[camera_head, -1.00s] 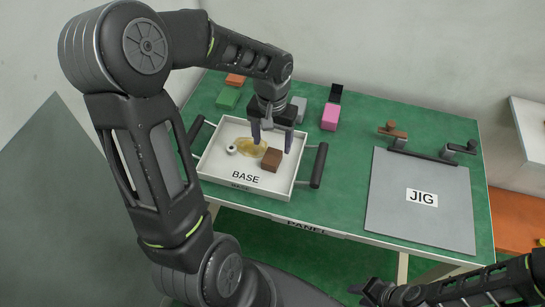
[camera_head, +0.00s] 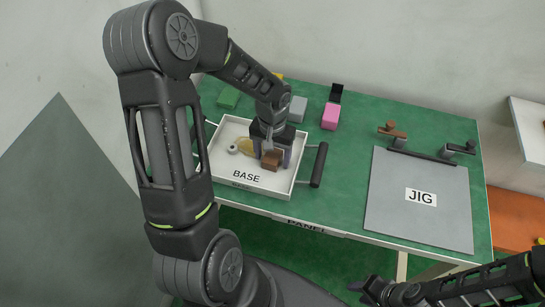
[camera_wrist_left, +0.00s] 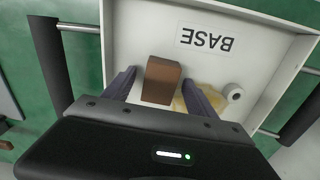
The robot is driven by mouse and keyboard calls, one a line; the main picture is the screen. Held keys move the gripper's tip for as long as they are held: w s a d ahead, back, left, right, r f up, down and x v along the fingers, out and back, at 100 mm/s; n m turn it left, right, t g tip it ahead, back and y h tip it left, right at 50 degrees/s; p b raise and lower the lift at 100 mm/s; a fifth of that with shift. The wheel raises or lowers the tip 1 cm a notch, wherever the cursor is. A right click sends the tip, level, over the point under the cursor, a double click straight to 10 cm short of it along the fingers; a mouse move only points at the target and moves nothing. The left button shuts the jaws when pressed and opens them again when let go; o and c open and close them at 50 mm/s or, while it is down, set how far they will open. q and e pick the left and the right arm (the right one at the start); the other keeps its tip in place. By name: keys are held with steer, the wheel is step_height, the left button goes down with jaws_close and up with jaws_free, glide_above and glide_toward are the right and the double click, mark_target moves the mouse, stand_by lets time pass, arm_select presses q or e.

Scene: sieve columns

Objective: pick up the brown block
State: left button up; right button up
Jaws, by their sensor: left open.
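The brown block (camera_head: 271,160) lies in the white tray marked BASE (camera_head: 222,172), right of its middle. In the left wrist view the brown block (camera_wrist_left: 161,80) stands between the two spread fingers, with gaps visible on both sides. My left gripper (camera_head: 272,156) is open around the block, low in the tray; it also shows in the left wrist view (camera_wrist_left: 160,88). My right gripper (camera_head: 362,290) is at the bottom right of the head view, away from the table; whether its jaws are open is unclear.
Green (camera_head: 228,97), grey (camera_head: 298,108) and pink (camera_head: 330,117) blocks stand behind the tray. A grey JIG plate (camera_head: 390,205) lies at right.

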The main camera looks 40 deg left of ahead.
stand_by(0.6)
arm_select(q)
jaws_close()
stand_by(0.6)
